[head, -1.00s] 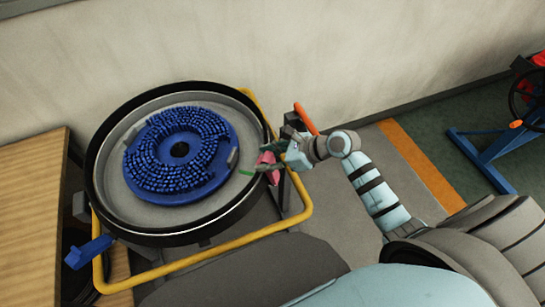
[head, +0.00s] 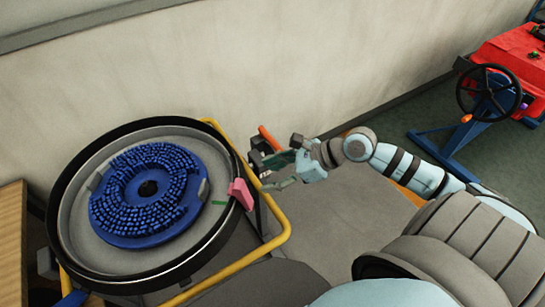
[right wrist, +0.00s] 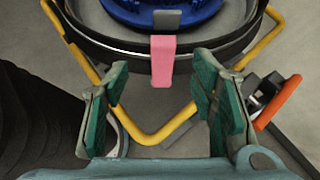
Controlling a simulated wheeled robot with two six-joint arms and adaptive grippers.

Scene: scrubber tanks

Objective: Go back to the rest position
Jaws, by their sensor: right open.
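My right gripper (head: 270,170) is to the right of the round scrubber tank (head: 66,262) in the head view. In the right wrist view its two fingers (right wrist: 160,105) are spread apart with nothing between them. A pink tab (head: 240,194) hangs over the tank's rim; in the right wrist view it (right wrist: 163,62) lies beyond the fingertips, apart from them. A blue bristled disc brush (head: 128,235) lies inside the tank. My left gripper does not show in any view.
A yellow tube frame (head: 262,247) runs around the tank. An orange handle (head: 269,138) stands behind the gripper. A wooden surface (head: 12,240) is at the left. A red and blue machine with a black wheel (head: 489,92) stands at the far right. A plain wall is behind.

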